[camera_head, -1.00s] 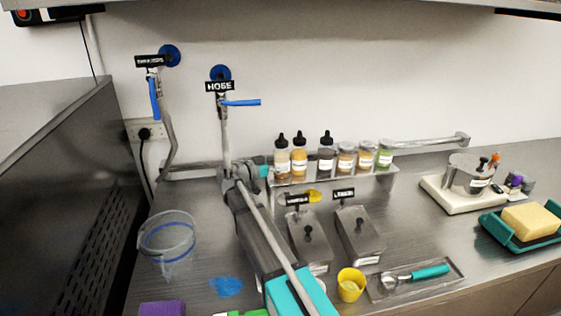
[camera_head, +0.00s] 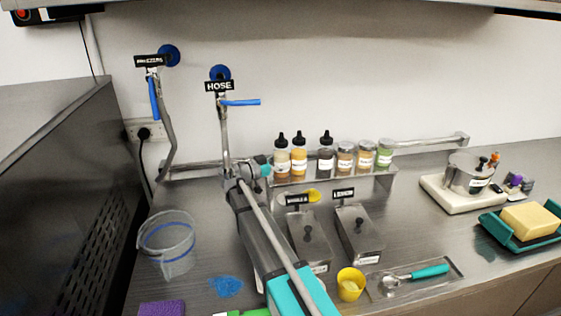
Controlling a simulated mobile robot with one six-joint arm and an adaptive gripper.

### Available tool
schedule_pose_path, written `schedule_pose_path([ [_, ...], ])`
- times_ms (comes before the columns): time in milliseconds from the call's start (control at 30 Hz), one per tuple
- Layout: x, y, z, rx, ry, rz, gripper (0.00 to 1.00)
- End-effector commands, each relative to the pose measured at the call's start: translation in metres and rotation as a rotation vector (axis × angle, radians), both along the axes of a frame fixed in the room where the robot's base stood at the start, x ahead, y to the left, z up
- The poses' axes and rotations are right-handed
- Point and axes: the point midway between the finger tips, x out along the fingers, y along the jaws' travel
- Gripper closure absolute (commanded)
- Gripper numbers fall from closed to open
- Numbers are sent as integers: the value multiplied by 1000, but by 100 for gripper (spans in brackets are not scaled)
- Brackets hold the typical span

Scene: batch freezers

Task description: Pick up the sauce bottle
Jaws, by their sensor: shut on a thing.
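Three sauce bottles with black nozzle caps stand in a row at the back of the counter. The second bottle (camera_head: 299,157) is yellow-orange and the third bottle (camera_head: 326,157) is dark. My arm reaches up from the bottom middle. My gripper (camera_head: 266,168) is at the left side of the leftmost bottle and is shut on it. The jaws are small in the picture and their contact is hard to make out. The bottle is upright; I cannot see clear space under it.
Several lidded jars (camera_head: 365,155) stand to the right on the same metal shelf (camera_head: 340,178). Two lidded metal containers (camera_head: 359,235), a yellow cup (camera_head: 350,285) and a scoop tray (camera_head: 440,282) are in front. A clear bucket (camera_head: 167,245) stands left of my arm.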

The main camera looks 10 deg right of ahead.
Motion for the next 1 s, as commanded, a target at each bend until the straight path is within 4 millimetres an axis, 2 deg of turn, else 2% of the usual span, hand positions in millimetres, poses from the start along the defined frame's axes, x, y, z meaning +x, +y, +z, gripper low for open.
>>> schedule_pose_path([
  [67,0,0,0,0,0,0,69],
  [467,0,1,3,-1,0,1,69],
  [767,-1,1,20,-1,0,1,69],
  [800,-13,0,16,-1,0,1,69],
  [1000,-56,0,15,-1,0,1,69],
])
